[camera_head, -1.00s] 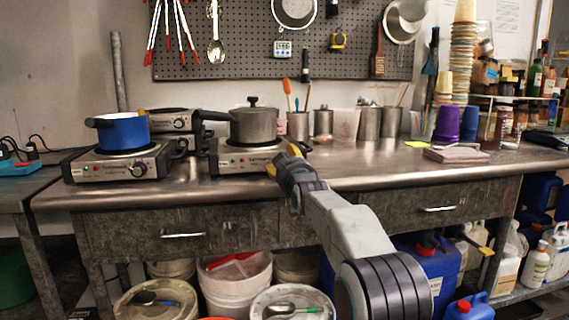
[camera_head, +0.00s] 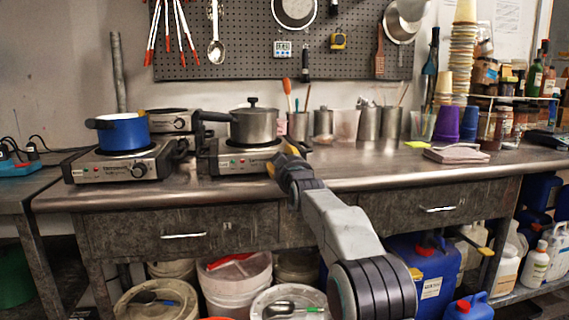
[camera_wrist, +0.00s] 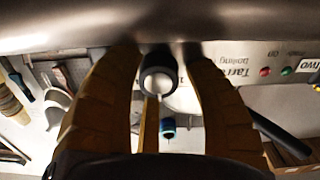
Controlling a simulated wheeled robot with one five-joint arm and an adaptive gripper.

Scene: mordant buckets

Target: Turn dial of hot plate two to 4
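Hot plate two (camera_head: 215,165) stands on the metal bench with a grey lidded pot (camera_head: 254,125) on it. In the wrist view, which is upside down, its white front panel (camera_wrist: 235,62) shows a "TWO" label, a red and a green light, and printed text. Its dial (camera_wrist: 158,82), a dark ring with a pale face, sits between my yellow fingers. My gripper (camera_wrist: 160,48) is open, with fingers on both sides of the dial and small gaps visible. In the head view my gripper (camera_head: 283,163) is at the plate's right front and hides the dial. The dial's setting is not readable.
Another hot plate (camera_head: 90,168) with a blue pot (camera_head: 122,132) stands to the left, and a third (camera_head: 172,121) behind. The bench front edge and drawers lie below my gripper. Cups and jars stand to the right. Buckets (camera_head: 235,278) and canisters fill the space underneath.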

